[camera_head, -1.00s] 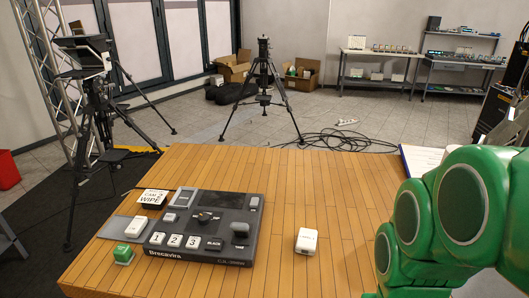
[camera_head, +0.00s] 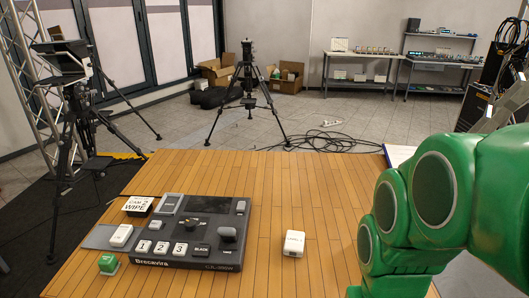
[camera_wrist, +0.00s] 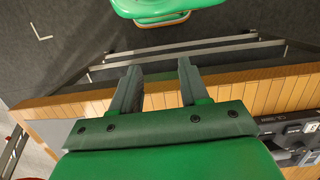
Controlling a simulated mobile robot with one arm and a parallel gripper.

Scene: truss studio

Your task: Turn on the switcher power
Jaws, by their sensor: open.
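The switcher (camera_head: 192,232) is a dark grey console on the wooden table, left of centre in the head view. It has white keys marked 1, 2, 3, a black key, a T-bar-like lever (camera_head: 227,237), a knob and a small switch (camera_head: 240,207) at its upper right corner. Which part is the power control is too small to tell. In the wrist view, part of the switcher (camera_wrist: 290,130) shows at the right edge. My gripper (camera_wrist: 158,75) is open and empty, with its fingers over the table edge, apart from the switcher. The head view shows my green arm but not the fingers.
On the table (camera_head: 320,200) a white box (camera_head: 294,243) sits right of the switcher. A green-and-white block (camera_head: 108,264), a white item (camera_head: 121,235) and a "CAM 2 WIPE" card (camera_head: 138,204) lie on its left. Tripods stand behind. The table's centre right is clear.

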